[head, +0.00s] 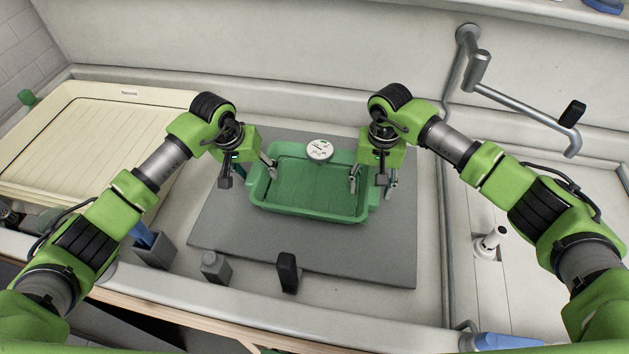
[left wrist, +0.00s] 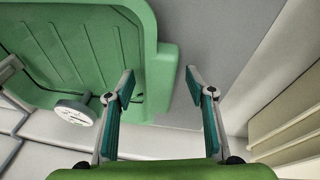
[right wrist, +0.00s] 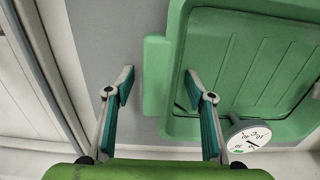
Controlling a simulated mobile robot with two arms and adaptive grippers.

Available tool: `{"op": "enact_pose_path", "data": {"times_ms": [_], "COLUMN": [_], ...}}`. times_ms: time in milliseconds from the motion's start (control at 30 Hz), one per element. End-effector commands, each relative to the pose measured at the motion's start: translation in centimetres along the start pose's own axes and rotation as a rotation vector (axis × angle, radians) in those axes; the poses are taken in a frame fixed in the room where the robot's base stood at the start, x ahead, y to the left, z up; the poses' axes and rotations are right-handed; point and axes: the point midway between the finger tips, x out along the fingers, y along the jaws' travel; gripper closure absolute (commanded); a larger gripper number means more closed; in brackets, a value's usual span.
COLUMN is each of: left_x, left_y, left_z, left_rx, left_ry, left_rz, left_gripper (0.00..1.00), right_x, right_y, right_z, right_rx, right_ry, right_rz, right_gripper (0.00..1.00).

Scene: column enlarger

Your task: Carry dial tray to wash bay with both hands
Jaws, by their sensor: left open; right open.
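The dial tray (head: 310,207) is a green, shallow, ribbed tray on a grey mat. A round white dial (head: 319,150) sits at its far side. My left gripper (head: 250,174) is open at the tray's left end. In the left wrist view, the tray's end tab (left wrist: 164,75) shows between its parted fingers (left wrist: 159,78). My right gripper (head: 371,183) is open at the right end. In the right wrist view, the other end tab (right wrist: 157,75) shows between its fingers (right wrist: 159,76). I cannot tell whether any finger touches the tray. No label identifies the wash bay.
A cream ribbed basin (head: 70,150) lies to the left. A jointed metal pipe (head: 505,95) reaches over the pale area at right, near a white upright fitting (head: 490,243).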

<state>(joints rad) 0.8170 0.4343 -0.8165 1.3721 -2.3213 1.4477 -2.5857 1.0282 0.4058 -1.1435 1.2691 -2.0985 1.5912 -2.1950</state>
Motion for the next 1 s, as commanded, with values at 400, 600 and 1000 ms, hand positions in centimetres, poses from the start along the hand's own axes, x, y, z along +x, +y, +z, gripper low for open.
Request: {"op": "enact_pose_path", "data": {"times_ms": [400,600,1000], "left_x": [0.52,0.5,-0.05], "left_y": [0.02,0.01,0.09], "left_z": [0.05,0.04,-0.2], "left_rx": [0.0,-0.001,-0.003], "left_ry": [-0.001,-0.001,0.002], "left_rz": [0.0,0.0,0.001], "left_gripper": [0.58,1.0,1.0], "right_x": [0.5,0.48,-0.07], "right_y": [0.0,-0.01,-0.03], "right_z": [0.01,0.01,-0.03], "right_rx": [-0.001,-0.001,0.0], "right_ry": [0.0,0.0,0.001], "right_rz": [0.0,0.0,0.0], "right_gripper": [0.58,1.0,1.0]}}
